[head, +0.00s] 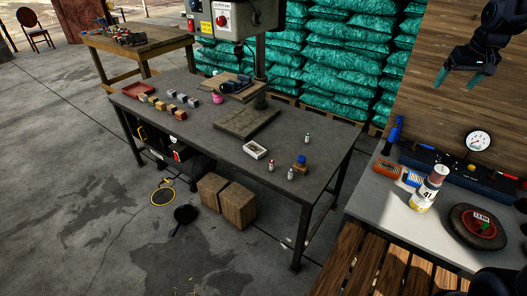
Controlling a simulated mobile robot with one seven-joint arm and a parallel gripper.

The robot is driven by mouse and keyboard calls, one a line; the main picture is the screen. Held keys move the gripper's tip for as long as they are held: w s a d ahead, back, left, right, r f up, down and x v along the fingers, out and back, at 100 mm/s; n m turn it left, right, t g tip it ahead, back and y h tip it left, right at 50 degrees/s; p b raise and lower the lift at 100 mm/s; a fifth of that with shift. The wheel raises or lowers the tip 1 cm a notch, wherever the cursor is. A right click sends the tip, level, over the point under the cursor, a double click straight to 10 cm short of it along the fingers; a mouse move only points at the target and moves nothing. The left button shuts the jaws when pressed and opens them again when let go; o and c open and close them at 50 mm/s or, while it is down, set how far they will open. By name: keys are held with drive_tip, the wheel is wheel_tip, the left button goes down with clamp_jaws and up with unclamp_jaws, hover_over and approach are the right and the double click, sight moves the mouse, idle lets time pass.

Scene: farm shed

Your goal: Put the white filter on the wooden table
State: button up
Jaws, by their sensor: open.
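My gripper (459,79) hangs at the upper right before the plank wall, its teal fingers spread apart and empty. A small white rectangular piece (255,150) with a darker middle lies on the grey workbench; it may be the white filter, but it is too small to be sure. A slatted wooden top (362,268) shows at the bottom right.
The grey workbench (215,135) carries small bottles, several coloured blocks and a drill press base (245,118). The grey side table (376,198) holds a gauge (478,140), orange and blue boxes and a dark disc (472,229). Wooden boxes (235,206) stand on the floor.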

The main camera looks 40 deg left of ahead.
drive_tip(key=w+a+f+n, duration=0.2)
drive_tip(key=w+a+f, duration=0.1)
drive_tip(key=a, duration=0.7)
drive_tip(key=w+a+f+n, duration=0.1)
drive_tip(key=w+a+f, duration=0.25)
drive_tip(key=a, duration=0.65)
drive_tip(key=n+g+y, duration=0.2)
drive_tip(key=n+g, duration=0.1)
drive_tip(key=n, duration=0.4)
hover_over(255, 148)
drive_tip(key=d, duration=0.1)
drive_tip(key=f, duration=3.8)
drive_tip(key=shift+s+d+f, duration=0.1)
drive_tip(key=shift+s+f, duration=0.1)
drive_tip(key=shift+f, duration=0.1)
drive_tip(key=shift+d+x, duration=0.2)
drive_tip(key=shift+x, duration=1.15)
drive_tip(key=shift+d+x, duration=0.25)
drive_tip(key=shift+x, duration=1.1)
drive_tip(key=shift+s+f, duration=0.1)
drive_tip(key=c, duration=1.2)
